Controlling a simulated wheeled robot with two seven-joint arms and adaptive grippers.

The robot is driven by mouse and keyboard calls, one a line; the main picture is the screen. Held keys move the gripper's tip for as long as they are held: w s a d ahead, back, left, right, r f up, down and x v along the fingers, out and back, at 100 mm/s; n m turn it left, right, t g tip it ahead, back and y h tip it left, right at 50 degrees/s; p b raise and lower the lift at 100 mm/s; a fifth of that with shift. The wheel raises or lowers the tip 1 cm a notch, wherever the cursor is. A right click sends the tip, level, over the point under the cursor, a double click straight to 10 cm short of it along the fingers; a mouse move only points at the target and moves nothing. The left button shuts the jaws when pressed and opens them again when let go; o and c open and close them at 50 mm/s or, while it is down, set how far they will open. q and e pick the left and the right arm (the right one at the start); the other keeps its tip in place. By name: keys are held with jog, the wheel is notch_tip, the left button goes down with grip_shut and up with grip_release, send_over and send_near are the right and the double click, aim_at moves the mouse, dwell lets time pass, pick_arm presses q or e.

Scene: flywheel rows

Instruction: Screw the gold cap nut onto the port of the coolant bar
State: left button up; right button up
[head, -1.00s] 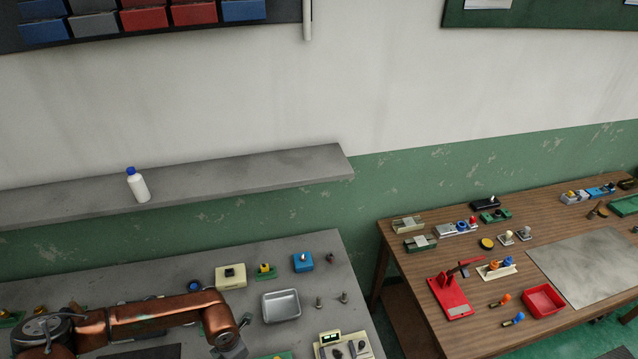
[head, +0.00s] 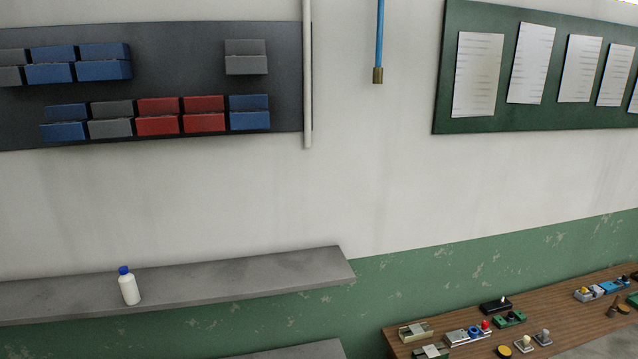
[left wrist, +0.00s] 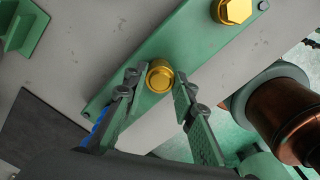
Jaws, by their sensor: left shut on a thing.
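In the left wrist view a green bar (left wrist: 200,55), which I take for the coolant bar, runs diagonally over a grey surface. My left gripper (left wrist: 157,82) is over the bar's lower part, its fingers on both sides of a round gold piece, the gold cap nut (left wrist: 160,75), and is shut on it. The nut overlaps the bar in this view; I cannot tell whether it touches it, and the port under it is hidden. A second, hexagonal gold fitting (left wrist: 232,10) sits further up the bar. My right gripper is in neither view.
In the left wrist view a dark mat (left wrist: 40,125) lies at left, with a green bracket (left wrist: 22,25) above it. The head view shows a wall shelf (head: 200,287) with a white bottle (head: 129,289), and a wooden table (head: 460,315) with small parts at right.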

pick_arm(q)
jog(key=shift+f+m+b, duration=0.1)
jog(key=shift+m+b, duration=0.5)
jog(key=shift+m, duration=0.3)
grip_shut()
jog(key=m+b, duration=0.1)
jog(key=m, duration=0.1)
jog(key=shift+m, duration=0.7)
jog(key=shift+b, duration=0.35)
jog(key=shift+m+b, duration=0.65)
jog(key=shift+m, duration=0.45)
jog(key=shift+m+b, duration=0.55)
jog(key=shift+m, duration=0.85)
